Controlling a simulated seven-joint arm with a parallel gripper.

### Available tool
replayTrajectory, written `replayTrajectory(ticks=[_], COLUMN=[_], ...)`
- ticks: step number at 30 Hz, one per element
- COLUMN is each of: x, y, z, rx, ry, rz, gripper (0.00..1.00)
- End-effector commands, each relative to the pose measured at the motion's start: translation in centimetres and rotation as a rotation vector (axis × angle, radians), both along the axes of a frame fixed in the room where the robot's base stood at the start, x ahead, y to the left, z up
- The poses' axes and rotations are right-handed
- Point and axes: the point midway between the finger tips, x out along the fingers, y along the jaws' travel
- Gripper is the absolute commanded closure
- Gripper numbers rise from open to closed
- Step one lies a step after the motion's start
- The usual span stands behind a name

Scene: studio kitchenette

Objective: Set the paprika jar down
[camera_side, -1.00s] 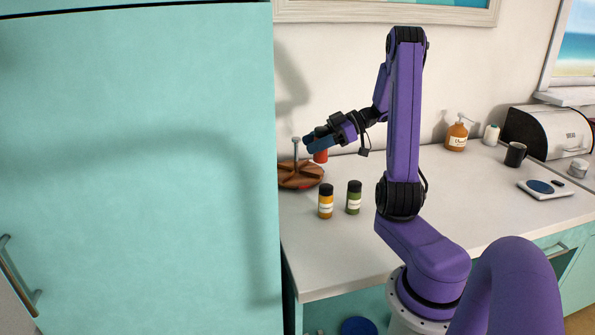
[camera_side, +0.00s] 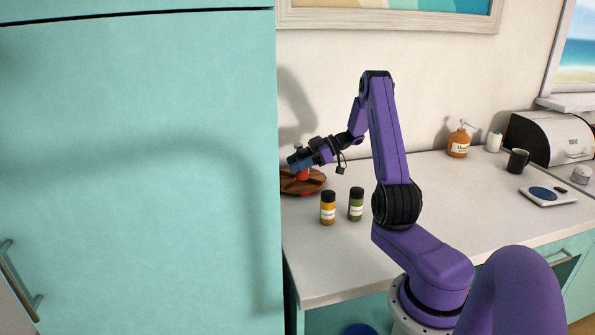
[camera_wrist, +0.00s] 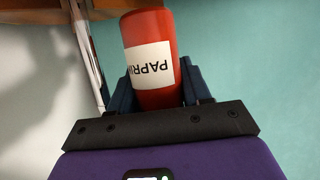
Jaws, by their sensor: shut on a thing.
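The red paprika jar (camera_wrist: 152,85) is between my gripper's fingers (camera_wrist: 158,92) in the wrist view, its label reading "PAPRI". My gripper is shut on it. In the side view my gripper (camera_side: 299,160) is low over the round wooden spice carousel (camera_side: 316,186), and a red part of the jar (camera_side: 303,174) shows beneath it. I cannot tell whether the jar's base touches the carousel. The carousel's post (camera_side: 296,147) is mostly hidden behind my gripper; in the wrist view a metal post (camera_wrist: 88,55) stands left of the jar.
A yellow-labelled jar (camera_side: 327,209) and a green jar (camera_side: 356,205) stand on the counter in front of the carousel. The tall teal cabinet (camera_side: 140,170) borders the left. A soap bottle (camera_side: 458,145), black mug (camera_side: 517,161) and scale (camera_side: 547,193) are farther right. The front counter is clear.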

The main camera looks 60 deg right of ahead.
Motion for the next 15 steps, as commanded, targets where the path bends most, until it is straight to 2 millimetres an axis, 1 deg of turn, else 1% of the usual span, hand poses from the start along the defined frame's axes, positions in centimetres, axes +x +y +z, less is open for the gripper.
replayTrajectory(ticks=[1,3,6,15], x=[-0.1,-0.1,-0.1,-0.1], y=[0.1,0.1,0.1,0.1], z=[-1.0,-1.9,-2.6,-2.8], rx=[0.005,0.004,0.003,0.001], ry=[0.004,0.003,0.002,0.001], rz=[0.0,0.0,0.001,0.001], gripper=[0.86,0.86,0.86,0.86])
